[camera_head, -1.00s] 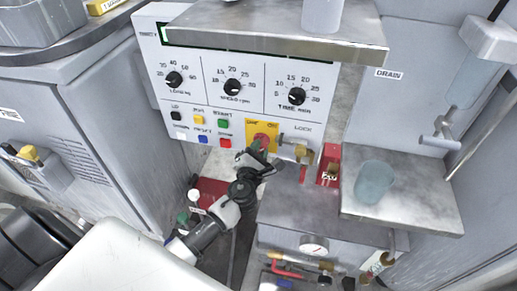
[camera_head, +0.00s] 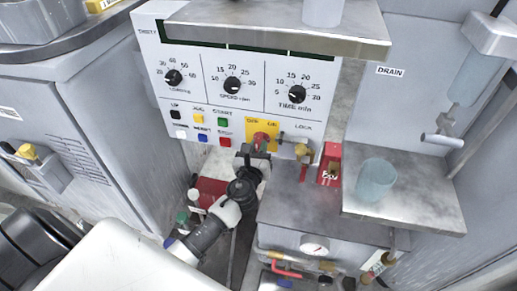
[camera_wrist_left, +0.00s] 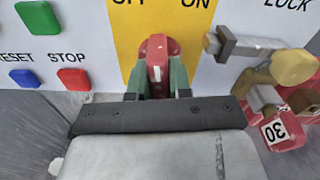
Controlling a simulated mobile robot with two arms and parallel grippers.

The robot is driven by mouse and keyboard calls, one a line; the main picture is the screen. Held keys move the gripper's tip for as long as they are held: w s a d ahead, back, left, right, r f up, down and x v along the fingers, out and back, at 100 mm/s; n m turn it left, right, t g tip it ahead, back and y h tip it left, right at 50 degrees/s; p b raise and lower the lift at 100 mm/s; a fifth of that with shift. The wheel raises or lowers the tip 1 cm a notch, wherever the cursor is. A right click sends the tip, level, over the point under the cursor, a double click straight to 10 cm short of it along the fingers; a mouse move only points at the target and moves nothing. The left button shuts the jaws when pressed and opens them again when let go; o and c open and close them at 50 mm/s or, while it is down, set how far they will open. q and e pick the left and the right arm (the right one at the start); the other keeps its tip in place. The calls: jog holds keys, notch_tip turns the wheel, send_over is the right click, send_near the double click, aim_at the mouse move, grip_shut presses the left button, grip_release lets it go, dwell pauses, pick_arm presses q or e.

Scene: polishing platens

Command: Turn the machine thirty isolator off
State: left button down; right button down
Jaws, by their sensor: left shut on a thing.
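The isolator is a red handle (camera_wrist_left: 158,50) on a yellow plate (camera_wrist_left: 120,30) lettered OFF on the left and ON on the right, on the panel marked thirty. In the left wrist view the handle stands about upright between the two words, with a white mark on it. My left gripper (camera_wrist_left: 158,85) is shut on the handle, its green-lined fingers on either side. In the head view my left gripper (camera_head: 257,155) reaches up to the yellow plate (camera_head: 254,127) from below and partly hides the handle. My right gripper is not in view.
Right of the isolator, a metal pin (camera_wrist_left: 245,45) and brass padlock (camera_wrist_left: 292,67) sit below LOCK, with a red tag (camera_wrist_left: 283,132) marked 30. Push buttons (camera_head: 223,122) lie left. A steel shelf (camera_head: 280,40) overhangs above; a red box (camera_head: 330,160) stands right.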

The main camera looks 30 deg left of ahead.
pick_arm(q)
jog(key=n, duration=0.2)
jog(key=shift+n, duration=0.4)
jog(key=shift+n+b, duration=0.75)
jog(key=shift+n, duration=1.55)
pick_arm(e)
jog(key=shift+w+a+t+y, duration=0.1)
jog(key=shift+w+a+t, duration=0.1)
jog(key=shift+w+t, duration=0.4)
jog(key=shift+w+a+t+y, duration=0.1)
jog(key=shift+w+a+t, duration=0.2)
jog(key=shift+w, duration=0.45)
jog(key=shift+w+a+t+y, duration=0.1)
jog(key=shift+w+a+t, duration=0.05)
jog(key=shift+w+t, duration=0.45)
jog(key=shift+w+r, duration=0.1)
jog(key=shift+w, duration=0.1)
pick_arm(q)
jog(key=c, duration=1)
grip_release()
jog(key=shift+c, duration=0.2)
jog(key=v, duration=1)
jog(key=shift+s, duration=0.4)
